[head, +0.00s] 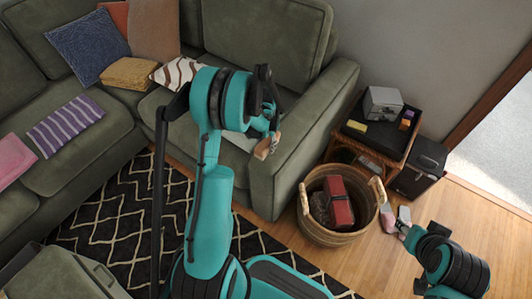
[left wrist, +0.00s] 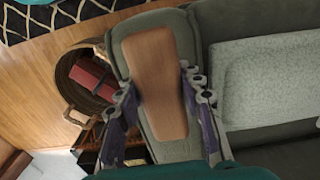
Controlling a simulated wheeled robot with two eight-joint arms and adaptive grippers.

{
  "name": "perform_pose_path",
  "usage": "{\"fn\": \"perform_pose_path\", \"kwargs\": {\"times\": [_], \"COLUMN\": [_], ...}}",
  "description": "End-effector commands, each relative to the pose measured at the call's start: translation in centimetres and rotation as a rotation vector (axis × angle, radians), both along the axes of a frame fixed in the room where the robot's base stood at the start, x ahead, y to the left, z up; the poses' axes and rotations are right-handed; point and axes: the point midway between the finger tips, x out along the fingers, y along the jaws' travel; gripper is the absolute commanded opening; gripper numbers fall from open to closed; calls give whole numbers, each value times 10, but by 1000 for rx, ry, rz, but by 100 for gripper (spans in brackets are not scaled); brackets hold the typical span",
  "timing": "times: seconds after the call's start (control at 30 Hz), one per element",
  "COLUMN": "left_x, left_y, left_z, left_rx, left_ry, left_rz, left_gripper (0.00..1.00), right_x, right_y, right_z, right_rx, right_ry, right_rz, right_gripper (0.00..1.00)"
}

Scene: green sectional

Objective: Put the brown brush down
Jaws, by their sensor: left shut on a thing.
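The brown brush (head: 264,149) shows in the head view as a small tan-brown piece below my left gripper (head: 268,128). In the left wrist view the brush (left wrist: 153,80) is long, flat and wood-coloured, lying between the two fingers of my left gripper (left wrist: 160,112), which is shut on it. The brush is above the sofa's right armrest (left wrist: 165,148), seemingly held clear of it; the gap is hard to judge. Its underside is hidden. My right gripper (head: 407,231) is at the lower right of the head view, small and partly hidden by its own arm.
A wicker basket (head: 311,232) with a red item (head: 338,203) stands right of the armrest. A side table (head: 376,144) holds a grey box (head: 382,103). A pale patterned cloth or pad (left wrist: 265,80) lies on the seat. Small items (head: 388,221) lie on the floor near my right gripper.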

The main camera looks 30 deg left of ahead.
Motion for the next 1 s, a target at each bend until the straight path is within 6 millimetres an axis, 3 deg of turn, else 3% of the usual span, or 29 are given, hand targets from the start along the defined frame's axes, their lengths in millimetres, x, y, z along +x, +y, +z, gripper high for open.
{"fn": "perform_pose_path", "kwargs": {"times": [0.33, 0.7, 0.73, 0.8, 1.0], "left_x": [0, 0, 0, 0, 0], "left_y": [1, 1, 1, 1, 1], "left_z": [-42, -43, -43, -43, -43], "left_rx": [0, 0, 0, 0, 0], "left_ry": [0, 0, 0, 0, 0], "left_rz": [-1, -1, -1, -1, -1], "left_gripper": [0, 0, 40, 58, 58], "right_x": [0, 0, 0, 0, 0], "right_y": [0, 0, 0, 0, 0], "right_z": [-23, -21, -21, -21, -21], "right_rx": [0, 0, 0, 0, 0], "right_ry": [0, 0, 0, 0, 0], "right_rz": [0, 0, 0, 0, 0], "right_gripper": [42, 42, 42, 42, 42]}}
